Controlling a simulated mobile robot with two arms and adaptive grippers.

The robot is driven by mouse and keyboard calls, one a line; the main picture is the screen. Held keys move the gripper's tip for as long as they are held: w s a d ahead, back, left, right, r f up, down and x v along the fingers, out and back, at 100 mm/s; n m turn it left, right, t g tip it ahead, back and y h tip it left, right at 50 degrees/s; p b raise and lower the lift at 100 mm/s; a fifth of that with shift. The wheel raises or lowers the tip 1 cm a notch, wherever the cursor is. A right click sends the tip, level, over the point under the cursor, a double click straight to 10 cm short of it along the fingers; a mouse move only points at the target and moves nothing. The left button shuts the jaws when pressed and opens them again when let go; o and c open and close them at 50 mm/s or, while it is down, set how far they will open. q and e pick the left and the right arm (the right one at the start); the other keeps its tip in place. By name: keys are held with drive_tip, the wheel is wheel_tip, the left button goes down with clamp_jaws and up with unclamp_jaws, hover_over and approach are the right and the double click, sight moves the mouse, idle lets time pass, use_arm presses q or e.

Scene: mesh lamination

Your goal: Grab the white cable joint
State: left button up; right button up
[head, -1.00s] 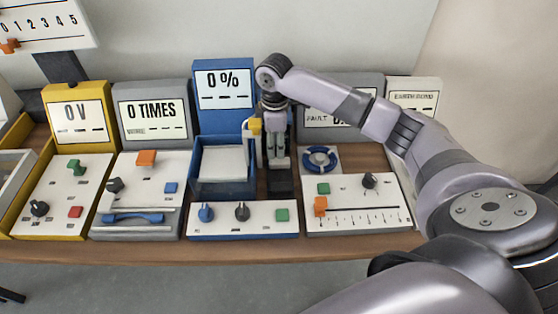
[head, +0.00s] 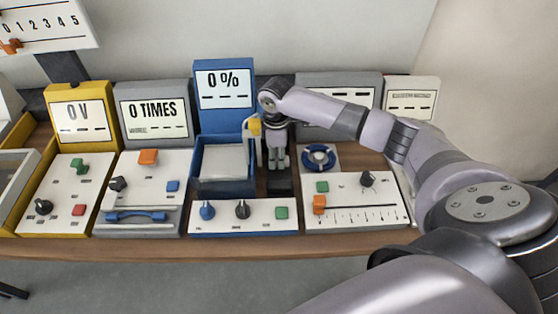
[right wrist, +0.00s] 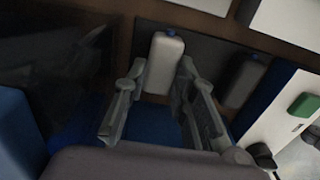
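My right gripper (head: 279,160) points down between the blue unit and the grey unit with the blue ring. In the right wrist view its two fingers (right wrist: 162,72) are apart. A pale, rounded block with a blue tip (right wrist: 163,58), which looks like the white cable joint, stands between or just beyond the fingertips. I cannot tell whether the fingers touch it. A similar, darker block (right wrist: 243,80) is to its right, outside the fingers. In the head view the arm and fingers hide the joint. My left gripper is not in view.
The blue unit's open box (head: 223,165) is close on the left of the gripper, with a yellow part (head: 254,126) between them. The blue ring (head: 319,158) is on the right. A dark block (head: 279,185) lies below. Yellow (head: 80,105) and grey (head: 152,112) units stand farther left.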

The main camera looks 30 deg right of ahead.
clamp_jaws()
